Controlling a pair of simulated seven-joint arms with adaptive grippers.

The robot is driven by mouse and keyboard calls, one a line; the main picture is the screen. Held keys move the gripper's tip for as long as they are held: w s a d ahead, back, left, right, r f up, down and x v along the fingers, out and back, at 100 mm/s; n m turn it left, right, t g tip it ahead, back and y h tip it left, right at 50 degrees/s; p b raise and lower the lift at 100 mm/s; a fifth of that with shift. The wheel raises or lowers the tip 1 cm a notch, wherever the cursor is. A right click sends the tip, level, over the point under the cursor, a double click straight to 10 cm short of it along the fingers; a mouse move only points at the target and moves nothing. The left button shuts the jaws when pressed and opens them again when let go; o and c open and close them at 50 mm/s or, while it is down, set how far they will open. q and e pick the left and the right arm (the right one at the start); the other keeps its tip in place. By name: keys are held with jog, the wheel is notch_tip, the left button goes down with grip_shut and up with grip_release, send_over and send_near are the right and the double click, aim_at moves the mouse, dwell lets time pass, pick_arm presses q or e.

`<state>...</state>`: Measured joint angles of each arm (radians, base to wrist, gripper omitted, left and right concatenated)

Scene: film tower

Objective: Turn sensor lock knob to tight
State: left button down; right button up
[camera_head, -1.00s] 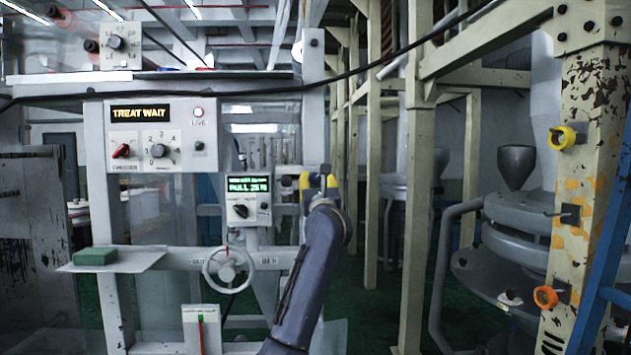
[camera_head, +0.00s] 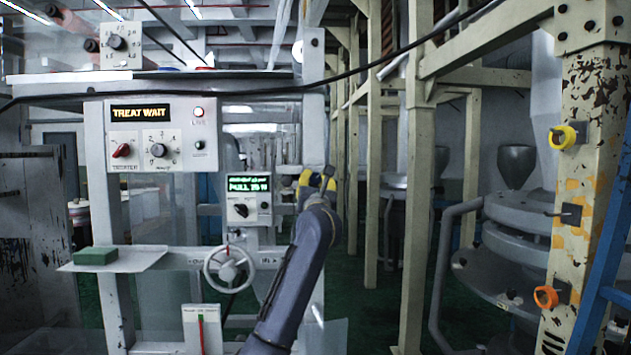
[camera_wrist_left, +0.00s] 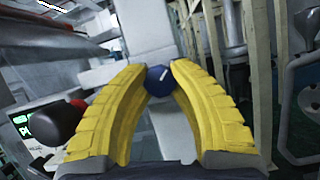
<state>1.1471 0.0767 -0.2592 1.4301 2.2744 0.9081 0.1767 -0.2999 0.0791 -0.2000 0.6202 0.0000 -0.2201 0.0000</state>
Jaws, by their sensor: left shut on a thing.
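My left gripper (camera_head: 317,181) has yellow fingers and is at the right side of the machine frame, beside the small green display box. In the left wrist view its fingertips (camera_wrist_left: 160,70) are closed around a round dark blue knob (camera_wrist_left: 159,82) with a white pointer line. I take this as the sensor lock knob. It sits on a pale grey post. The line on it slants up to the right. The fingers hide the knob's sides and any tight marking. In the head view the gripper covers the knob. My right gripper is not in view.
The display box (camera_head: 249,196) with green text and a black selector is just left of the gripper. A handwheel (camera_head: 229,268) is below it. A green block (camera_head: 96,256) lies on a shelf at left. Cream posts (camera_head: 416,180) stand to the right.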

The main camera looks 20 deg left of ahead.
pick_arm(q)
jog(key=c, duration=1)
grip_release()
jog(key=shift+r, duration=0.1)
jog(key=shift+s, duration=0.15)
jog(key=v, duration=1.1)
jog(key=shift+s+d, duration=0.15)
jog(key=shift+s, duration=0.15)
